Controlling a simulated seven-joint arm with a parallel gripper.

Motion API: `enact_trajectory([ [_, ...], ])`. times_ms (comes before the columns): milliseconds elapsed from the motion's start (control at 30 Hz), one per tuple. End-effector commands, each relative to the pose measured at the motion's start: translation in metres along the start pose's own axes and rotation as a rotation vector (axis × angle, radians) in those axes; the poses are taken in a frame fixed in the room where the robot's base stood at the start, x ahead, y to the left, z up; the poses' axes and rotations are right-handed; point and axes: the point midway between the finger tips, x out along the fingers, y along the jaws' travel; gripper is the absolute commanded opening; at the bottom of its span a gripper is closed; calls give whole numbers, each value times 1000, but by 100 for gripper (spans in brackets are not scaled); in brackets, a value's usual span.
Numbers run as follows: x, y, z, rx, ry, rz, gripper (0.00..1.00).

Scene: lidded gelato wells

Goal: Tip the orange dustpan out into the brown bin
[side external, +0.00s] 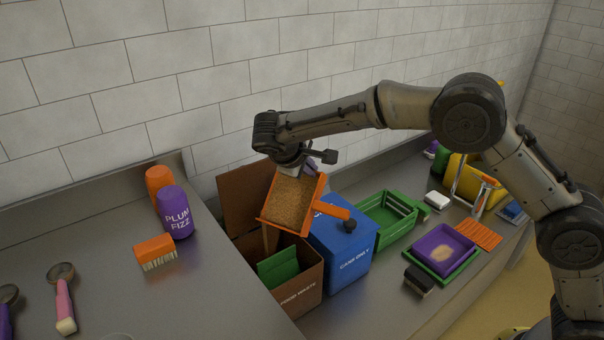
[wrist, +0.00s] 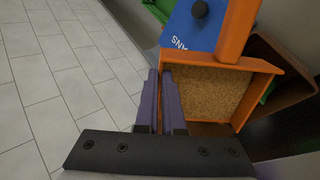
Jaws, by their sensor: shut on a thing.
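The orange dustpan (side external: 322,200) is tilted in the air above the brown bin (side external: 304,277), marked FOOD WASTE. Tan grains cover the pan's floor, and a tan streak runs from its lower edge into the bin. My gripper (side external: 310,165) is shut on the dustpan at its upper edge. In the wrist view, the purple fingers (wrist: 160,75) are close together at the side wall of the dustpan (wrist: 236,30). The bin's brown lid stands open behind the pan. A green piece (side external: 279,268) shows inside the bin. The exact grip contact is hard to see.
A blue bin (side external: 350,258) marked CANS ONLY stands right beside the brown bin. A green crate (side external: 388,222) and a purple tray (side external: 462,240) lie further right. An orange brush (side external: 155,247) and purple bottle (side external: 176,213) stand on the left counter. A tiled wall is behind.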

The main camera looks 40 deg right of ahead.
Motion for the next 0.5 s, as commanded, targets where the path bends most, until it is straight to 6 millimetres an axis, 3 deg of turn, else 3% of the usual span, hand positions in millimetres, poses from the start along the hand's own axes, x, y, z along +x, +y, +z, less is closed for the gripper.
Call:
enact_trajectory([
  [100,15,9,0,11,2,-127,0],
  [500,60,1,0,10,0,-519,0],
])
